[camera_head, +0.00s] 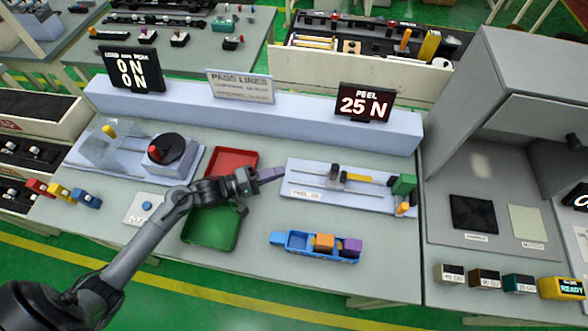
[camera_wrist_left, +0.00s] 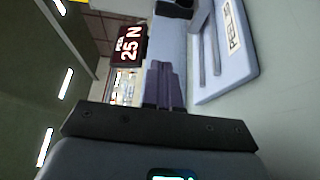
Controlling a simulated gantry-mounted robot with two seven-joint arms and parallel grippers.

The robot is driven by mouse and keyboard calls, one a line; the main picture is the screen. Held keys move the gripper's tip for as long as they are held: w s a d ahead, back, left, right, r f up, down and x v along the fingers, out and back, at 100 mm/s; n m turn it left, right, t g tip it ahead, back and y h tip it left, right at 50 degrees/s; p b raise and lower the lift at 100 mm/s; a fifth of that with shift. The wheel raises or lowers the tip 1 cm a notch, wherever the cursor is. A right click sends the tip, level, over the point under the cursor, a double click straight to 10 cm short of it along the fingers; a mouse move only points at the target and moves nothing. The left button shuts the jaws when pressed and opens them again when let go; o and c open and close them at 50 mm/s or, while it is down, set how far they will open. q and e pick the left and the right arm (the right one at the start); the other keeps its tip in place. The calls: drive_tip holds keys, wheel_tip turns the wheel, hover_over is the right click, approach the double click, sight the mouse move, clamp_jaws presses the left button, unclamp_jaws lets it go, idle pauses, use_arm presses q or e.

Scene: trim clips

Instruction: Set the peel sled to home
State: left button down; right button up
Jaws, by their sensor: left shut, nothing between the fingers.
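The peel jig (camera_head: 310,190) is a pale plate with two rails, lying right of the table's middle. The peel sled (camera_head: 337,174), a small grey and dark block, sits on the rails toward the plate's left half. A yellow strip (camera_head: 357,180) lies just right of it. A green block (camera_head: 403,184) and an orange-tipped lever (camera_head: 403,208) stand at the right end. My left gripper (camera_head: 280,173) is shut and empty, its purple fingers just left of the jig. The left wrist view shows the shut fingers (camera_wrist_left: 165,85) and part of the jig (camera_wrist_left: 235,72).
A red tray (camera_head: 232,160) and green tray (camera_head: 212,228) lie beneath and beside my left arm. A blue carrier (camera_head: 295,244) with orange and purple blocks sits in front of the jig. The peel display (camera_head: 366,103) reads 25 N.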

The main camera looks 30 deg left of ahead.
use_arm(q)
drive_tip(key=x, duration=0.8)
drive_tip(key=shift+w+d, duration=0.2)
drive_tip(key=shift+w, duration=0.1)
drive_tip(key=d, duration=0.3)
drive_tip(key=shift+w, duration=0.4)
drive_tip(key=shift+d, duration=0.75)
use_arm(e)
drive_tip(key=shift+d+f, duration=0.1)
drive_tip(key=shift+f, duration=0.1)
drive_tip(key=shift+r, duration=0.1)
